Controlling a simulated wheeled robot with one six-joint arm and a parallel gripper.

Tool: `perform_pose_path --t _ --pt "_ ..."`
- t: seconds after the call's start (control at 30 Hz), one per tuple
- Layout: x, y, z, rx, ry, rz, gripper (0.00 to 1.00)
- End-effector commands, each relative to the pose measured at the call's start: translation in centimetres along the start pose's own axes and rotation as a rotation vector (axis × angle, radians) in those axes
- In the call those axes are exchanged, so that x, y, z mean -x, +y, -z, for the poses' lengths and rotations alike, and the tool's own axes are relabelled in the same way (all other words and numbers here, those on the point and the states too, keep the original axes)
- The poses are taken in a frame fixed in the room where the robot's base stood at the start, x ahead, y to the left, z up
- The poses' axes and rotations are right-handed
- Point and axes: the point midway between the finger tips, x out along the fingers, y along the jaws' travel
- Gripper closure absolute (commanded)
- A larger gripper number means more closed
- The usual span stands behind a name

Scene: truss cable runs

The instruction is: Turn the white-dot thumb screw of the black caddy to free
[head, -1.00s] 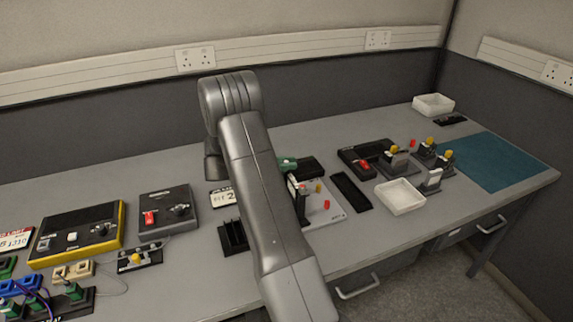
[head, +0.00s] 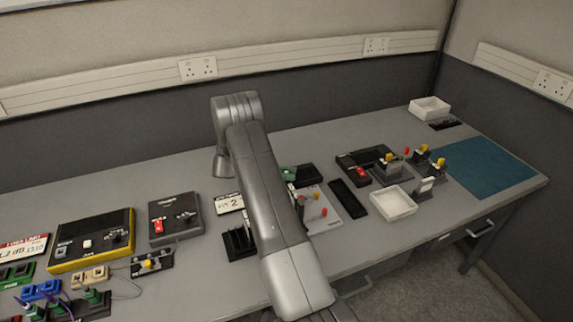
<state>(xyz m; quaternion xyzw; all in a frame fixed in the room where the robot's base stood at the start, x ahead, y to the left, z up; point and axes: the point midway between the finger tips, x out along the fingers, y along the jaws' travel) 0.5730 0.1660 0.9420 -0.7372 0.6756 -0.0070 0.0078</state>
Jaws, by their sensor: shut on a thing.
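A small black block with a yellow knob (head: 150,263) sits farther left. No white-dot thumb screw can be made out at this size.
A yellow-edged black box (head: 92,240) and a grey box with a red switch (head: 175,217) lie to the left. A grey board with red pegs (head: 322,222) is right of the arm. A white tray (head: 393,204) and yellow-knobbed fixtures stand farther right. The teal mat (head: 490,165) is bare.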

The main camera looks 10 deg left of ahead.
Motion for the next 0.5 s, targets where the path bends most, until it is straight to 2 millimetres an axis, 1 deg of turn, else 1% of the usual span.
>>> perform_pose_path --t 0.03,0.5 --pt "-0.04 -0.01 0.69 0.002 0.001 -0.010 1.00" --pt "-0.06 -0.01 0.18 0.000 0.001 -0.064 1.00"
